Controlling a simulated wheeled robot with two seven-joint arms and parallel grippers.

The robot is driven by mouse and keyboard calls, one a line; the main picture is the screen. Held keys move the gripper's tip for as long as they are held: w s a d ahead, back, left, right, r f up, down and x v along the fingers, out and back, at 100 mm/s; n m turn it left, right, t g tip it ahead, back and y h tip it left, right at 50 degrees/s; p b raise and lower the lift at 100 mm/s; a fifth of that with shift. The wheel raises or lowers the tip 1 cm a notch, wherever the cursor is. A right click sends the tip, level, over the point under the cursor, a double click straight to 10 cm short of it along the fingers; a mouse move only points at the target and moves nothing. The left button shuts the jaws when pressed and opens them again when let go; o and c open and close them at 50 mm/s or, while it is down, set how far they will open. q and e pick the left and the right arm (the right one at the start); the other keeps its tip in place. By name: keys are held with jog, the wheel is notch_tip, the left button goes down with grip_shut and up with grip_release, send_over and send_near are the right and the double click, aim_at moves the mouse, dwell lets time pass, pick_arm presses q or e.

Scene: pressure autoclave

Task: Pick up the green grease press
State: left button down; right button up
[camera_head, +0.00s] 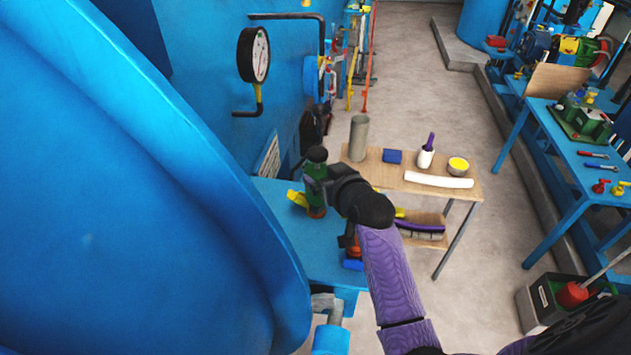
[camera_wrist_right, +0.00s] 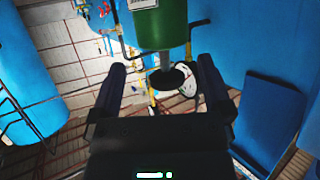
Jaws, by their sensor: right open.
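The green grease press (camera_head: 315,188) stands upright on the blue shelf (camera_head: 286,222) beside the large blue vessel. It has a dark round top and an orange-brown lower end. In the right wrist view its green body (camera_wrist_right: 160,24) fills the top middle, with a grey stem and dark round knob below it. My right gripper (camera_head: 322,184) is open at the press, partly covering its right side. In the wrist view the two fingers (camera_wrist_right: 162,78) stand apart, with the stem and knob appearing between them. I cannot tell whether they touch it. My left gripper is not in view.
The vessel's big blue door (camera_head: 130,200) fills the left. A pressure gauge (camera_head: 253,55) sticks out behind it. A small wooden table (camera_head: 386,172) with a grey cylinder (camera_head: 358,138) and other items stands beyond my gripper. A blue bench (camera_head: 560,135) is at right.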

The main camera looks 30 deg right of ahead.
aim_at(320, 174)
jog(key=x, duration=0.5)
jog(key=shift+w+a+f, duration=0.15)
jog(key=shift+w+f, duration=0.05)
jog(key=shift+f, duration=0.2)
jog(key=shift+s+r, duration=0.1)
jog(key=shift+s, duration=0.15)
jog(key=shift+w, duration=0.1)
grip_shut()
